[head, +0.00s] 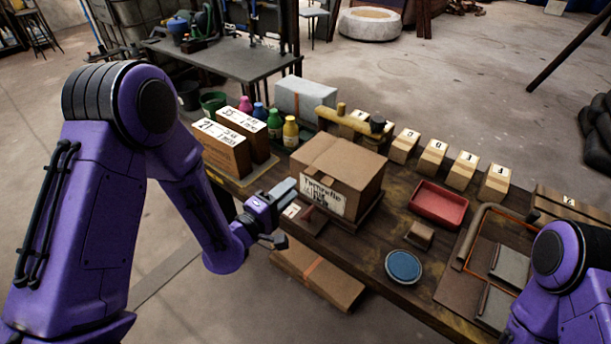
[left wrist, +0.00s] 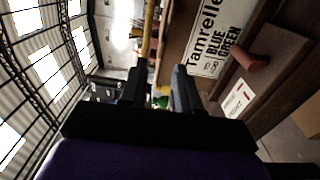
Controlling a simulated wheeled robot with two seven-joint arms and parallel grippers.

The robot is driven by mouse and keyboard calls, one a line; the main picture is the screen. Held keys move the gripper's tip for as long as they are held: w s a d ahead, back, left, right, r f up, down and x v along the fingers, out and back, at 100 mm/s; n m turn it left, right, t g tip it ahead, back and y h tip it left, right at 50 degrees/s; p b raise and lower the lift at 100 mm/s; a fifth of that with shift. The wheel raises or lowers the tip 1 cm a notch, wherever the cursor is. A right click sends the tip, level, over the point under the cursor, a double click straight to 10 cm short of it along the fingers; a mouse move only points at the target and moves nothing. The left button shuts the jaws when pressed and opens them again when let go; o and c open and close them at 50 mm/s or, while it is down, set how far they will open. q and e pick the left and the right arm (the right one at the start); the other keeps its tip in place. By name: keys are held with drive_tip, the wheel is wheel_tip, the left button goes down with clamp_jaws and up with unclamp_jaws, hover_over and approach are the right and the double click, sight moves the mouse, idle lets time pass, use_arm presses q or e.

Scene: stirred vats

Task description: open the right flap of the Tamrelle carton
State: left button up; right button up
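The Tamrelle carton (head: 360,183) is a brown box on the workbench, with a white label (head: 322,198) on its front. Its top flaps (head: 343,158) look flat and closed; I cannot clearly tell one flap's edge from the other. The label also shows large in the left wrist view (left wrist: 218,35), beside the fingers. My left gripper (head: 283,214) is open and empty, just left of the carton's front left corner. Its two fingers also show apart in the left wrist view (left wrist: 161,88). My right gripper is out of view; only part of the right arm shows.
Two labelled boxes (head: 228,150) and several coloured bottles (head: 290,132) stand left of and behind the carton. A red tray (head: 438,203), a blue round dish (head: 403,267) and several numbered blocks (head: 462,170) lie to its right. A small stamp-like block (head: 313,220) sits near the gripper.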

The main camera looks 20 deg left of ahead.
sight(308, 174)
use_arm(q)
drive_tip(key=p+x, duration=0.1)
drive_tip(key=x, duration=0.6)
drive_tip(key=shift+w+d+f, duration=0.1)
drive_tip(key=shift+w+d, duration=0.05)
drive_tip(key=shift+w, duration=0.15)
clamp_jaws()
idle(0.9)
